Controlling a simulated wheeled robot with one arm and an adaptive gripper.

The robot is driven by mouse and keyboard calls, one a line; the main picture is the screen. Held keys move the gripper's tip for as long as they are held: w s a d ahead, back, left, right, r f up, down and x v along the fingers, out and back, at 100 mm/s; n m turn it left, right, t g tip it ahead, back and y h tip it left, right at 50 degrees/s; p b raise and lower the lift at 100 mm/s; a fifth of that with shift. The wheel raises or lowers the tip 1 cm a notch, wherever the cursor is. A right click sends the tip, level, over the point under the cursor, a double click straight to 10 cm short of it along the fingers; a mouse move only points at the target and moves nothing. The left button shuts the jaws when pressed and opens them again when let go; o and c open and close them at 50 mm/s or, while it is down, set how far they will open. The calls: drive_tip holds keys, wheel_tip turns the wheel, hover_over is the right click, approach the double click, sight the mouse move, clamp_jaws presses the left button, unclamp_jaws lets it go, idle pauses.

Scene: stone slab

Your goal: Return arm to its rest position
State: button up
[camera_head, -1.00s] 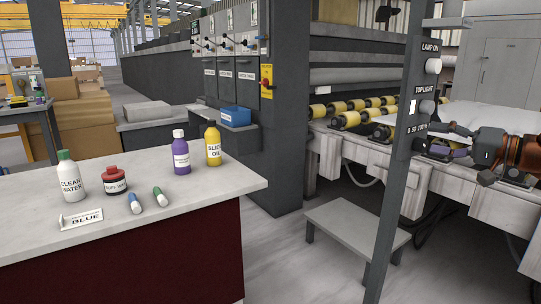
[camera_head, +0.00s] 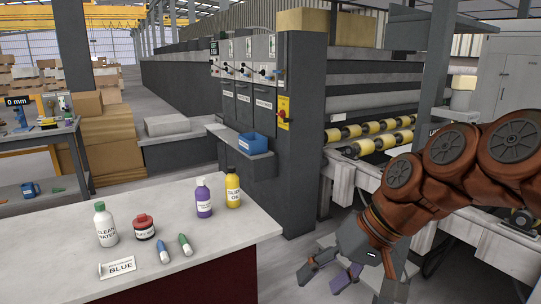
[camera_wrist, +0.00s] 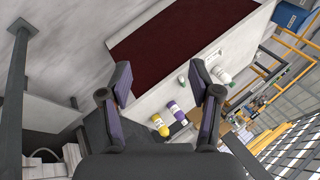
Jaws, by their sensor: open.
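My arm reaches in from the right edge in the head view, orange-brown with dark round joint covers. My gripper (camera_head: 326,277) hangs at its end, tilted down and to the left, to the right of the stone-topped counter. It also shows in the wrist view (camera_wrist: 165,88), where its two dark, purple-lined fingers stand apart with nothing held between them. The counter (camera_head: 200,245) has a pale stone top and a dark red side. The gripper is apart from the counter and from the bottles on it.
On the counter are a white bottle (camera_head: 104,226), a red-lidded jar (camera_head: 143,228), a purple bottle (camera_head: 203,199), a yellow bottle (camera_head: 233,189), two markers and a BLUE sign (camera_head: 117,269). A control cabinet (camera_head: 300,130) and yellow rollers (camera_head: 370,135) stand behind. A low step lies partly behind my gripper.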

drive_tip(key=s+d+f+g+h+p, duration=0.1)
drive_tip(key=s+d+f+h+p, duration=0.1)
drive_tip(key=s, duration=0.7)
drive_tip(key=s+d+f+m+g+h+p, duration=0.1)
drive_tip(key=s+d+g+h+p, duration=0.1)
drive_tip(key=s+d+h+p, duration=0.2)
drive_tip(key=s+d+p, duration=0.3)
drive_tip(key=s+p, duration=0.1)
drive_tip(key=s, duration=0.1)
drive_tip(key=shift+d+f+m, duration=0.15)
drive_tip(key=shift+f+m, duration=0.15)
drive_tip(key=shift+f, duration=0.1)
drive_tip(key=shift+s, duration=0.1)
